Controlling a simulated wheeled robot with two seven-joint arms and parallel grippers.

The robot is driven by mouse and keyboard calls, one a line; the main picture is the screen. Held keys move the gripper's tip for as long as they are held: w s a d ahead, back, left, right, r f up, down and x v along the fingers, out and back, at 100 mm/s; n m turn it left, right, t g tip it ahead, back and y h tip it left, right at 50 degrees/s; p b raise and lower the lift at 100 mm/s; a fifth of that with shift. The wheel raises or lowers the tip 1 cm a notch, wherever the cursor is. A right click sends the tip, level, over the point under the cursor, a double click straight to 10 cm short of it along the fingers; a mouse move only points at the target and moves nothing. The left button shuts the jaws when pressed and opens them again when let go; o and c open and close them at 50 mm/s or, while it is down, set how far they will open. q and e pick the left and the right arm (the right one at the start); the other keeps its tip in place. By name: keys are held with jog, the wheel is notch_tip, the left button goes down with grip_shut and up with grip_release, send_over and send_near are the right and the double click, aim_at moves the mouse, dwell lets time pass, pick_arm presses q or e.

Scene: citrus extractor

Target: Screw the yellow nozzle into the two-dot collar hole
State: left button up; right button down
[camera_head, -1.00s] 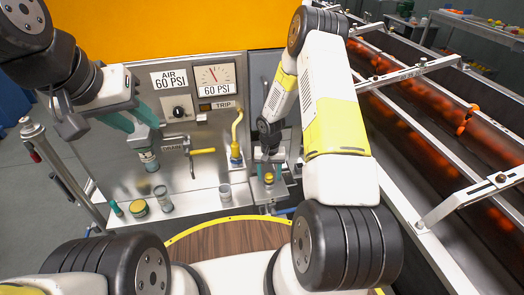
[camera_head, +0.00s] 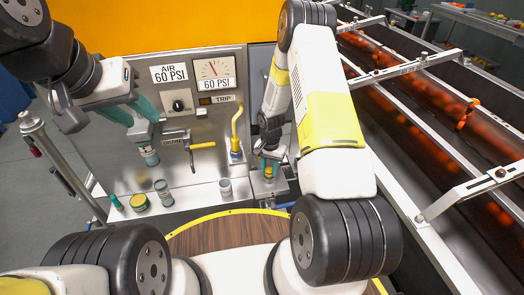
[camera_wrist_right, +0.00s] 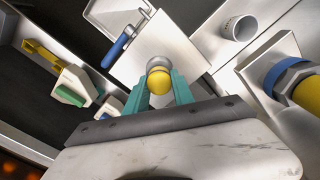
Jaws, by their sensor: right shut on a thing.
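The yellow nozzle (camera_wrist_right: 159,84) is between the teal fingertips of my right gripper (camera_wrist_right: 160,92) in the right wrist view. A grey round collar (camera_wrist_right: 158,63) shows right behind it, over a pale metal plate. Whether they touch or are threaded I cannot tell. In the head view my right gripper (camera_head: 270,157) points down, with the yellow nozzle (camera_head: 268,172) below it at the small stand right of the shelf. My left gripper (camera_head: 142,128) hangs at the panel's left, with a grey-green cylinder (camera_head: 149,157) at its tips; its grip is unclear. No dot marks are readable.
The metal shelf (camera_head: 195,195) holds a white cup (camera_head: 225,187), a grey cylinder (camera_head: 163,192), a yellow-topped green tin (camera_head: 139,202) and a small green piece (camera_head: 116,201). A yellow pipe (camera_head: 235,125) stands left of my right gripper. A blue-handled lever (camera_wrist_right: 118,45) is close by.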

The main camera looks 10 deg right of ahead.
jog(key=m, duration=0.8)
jog(key=shift+s, duration=0.1)
jog(key=c, duration=1.3)
grip_release()
